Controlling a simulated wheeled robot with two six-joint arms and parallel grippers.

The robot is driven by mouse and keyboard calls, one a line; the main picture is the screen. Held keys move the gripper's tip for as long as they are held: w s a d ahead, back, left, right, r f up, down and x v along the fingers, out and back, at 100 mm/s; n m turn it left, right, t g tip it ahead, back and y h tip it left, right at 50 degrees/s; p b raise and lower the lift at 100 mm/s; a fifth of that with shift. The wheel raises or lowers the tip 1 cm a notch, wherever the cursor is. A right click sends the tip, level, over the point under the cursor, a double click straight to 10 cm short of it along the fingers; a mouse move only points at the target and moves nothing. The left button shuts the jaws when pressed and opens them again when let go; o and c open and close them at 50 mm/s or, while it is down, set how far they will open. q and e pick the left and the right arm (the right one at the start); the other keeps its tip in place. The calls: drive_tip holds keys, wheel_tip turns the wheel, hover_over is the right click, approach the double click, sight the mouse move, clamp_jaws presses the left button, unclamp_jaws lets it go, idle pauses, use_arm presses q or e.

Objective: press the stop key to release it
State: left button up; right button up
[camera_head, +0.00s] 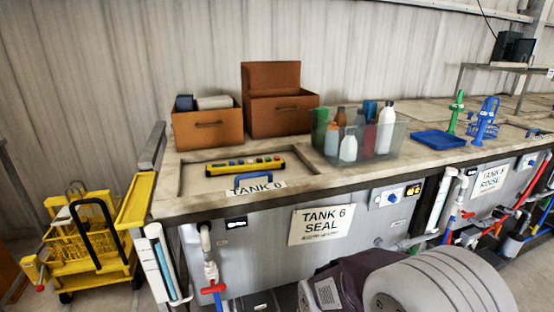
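A long yellow control box (245,170) with a row of small coloured keys on top lies inside the recessed top of tank 6, at the left. The keys are too small to tell which is the stop key or whether it is pressed in. A blue handle (253,179) stands in front of the box, above a partly hidden tank sign. A white panel with a blue round part (389,197) is on the tank's front. Neither of my grippers is in view, and nothing touches the yellow box.
Two brown boxes (208,128) stand behind the recess. A clear bin (385,145) of bottles stands right of it, with a blue tray (438,140) further right. A yellow cart (90,235) stands at the left. Pipes and a red-handled valve (213,288) stick out in front.

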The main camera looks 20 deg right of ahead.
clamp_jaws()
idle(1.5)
